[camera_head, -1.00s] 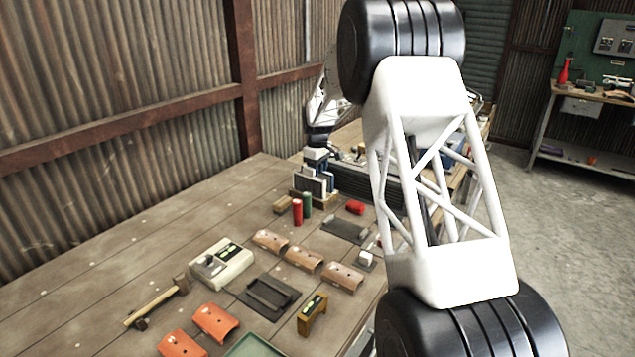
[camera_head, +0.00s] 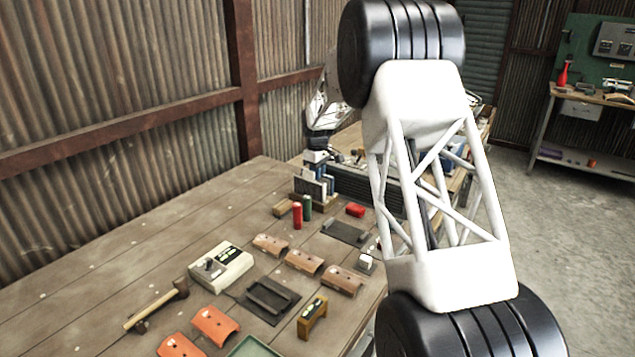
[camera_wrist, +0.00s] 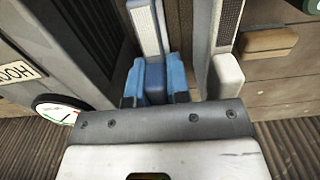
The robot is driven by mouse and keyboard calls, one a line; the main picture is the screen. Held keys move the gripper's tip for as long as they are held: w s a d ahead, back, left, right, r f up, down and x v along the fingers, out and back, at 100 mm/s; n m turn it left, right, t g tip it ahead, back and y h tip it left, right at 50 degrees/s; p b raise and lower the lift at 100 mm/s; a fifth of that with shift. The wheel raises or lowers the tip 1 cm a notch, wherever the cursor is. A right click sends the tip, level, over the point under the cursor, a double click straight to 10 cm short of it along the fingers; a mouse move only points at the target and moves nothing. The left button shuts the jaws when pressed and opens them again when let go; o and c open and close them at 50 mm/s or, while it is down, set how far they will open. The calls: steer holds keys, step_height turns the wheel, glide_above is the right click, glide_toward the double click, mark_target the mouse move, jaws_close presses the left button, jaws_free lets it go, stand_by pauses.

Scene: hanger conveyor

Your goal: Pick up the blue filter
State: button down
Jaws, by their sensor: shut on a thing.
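The blue filter (camera_wrist: 156,90) is a narrow upright panel with a pale mesh face and a blue-grey end. In the wrist view its end sits between the two light blue fingers of my gripper (camera_wrist: 154,80), which is shut on it. In the head view my gripper (camera_head: 316,158) is small and far off, just above the upright filters in the wooden rack (camera_head: 328,200). I cannot tell whether the filter's lower edge is still in the rack.
A pale filter (camera_wrist: 225,75) stands close on the right in the wrist view. A dark panel with a lettered plate (camera_wrist: 18,72) and a round gauge (camera_wrist: 56,108) is close on the left. Red (camera_head: 297,215) and green (camera_head: 307,207) cylinders stand in front of the rack.

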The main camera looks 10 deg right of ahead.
steer(key=shift+r, duration=0.15)
steer(key=shift+r, duration=4.9)
steer(key=shift+r, duration=0.45)
steer(key=shift+r, duration=0.35)
steer(key=shift+r, duration=0.35)
steer(key=shift+r, duration=0.7)
steer(key=shift+r, duration=1.05)
steer(key=shift+r, duration=1.05)
steer(key=shift+r, duration=0.7)
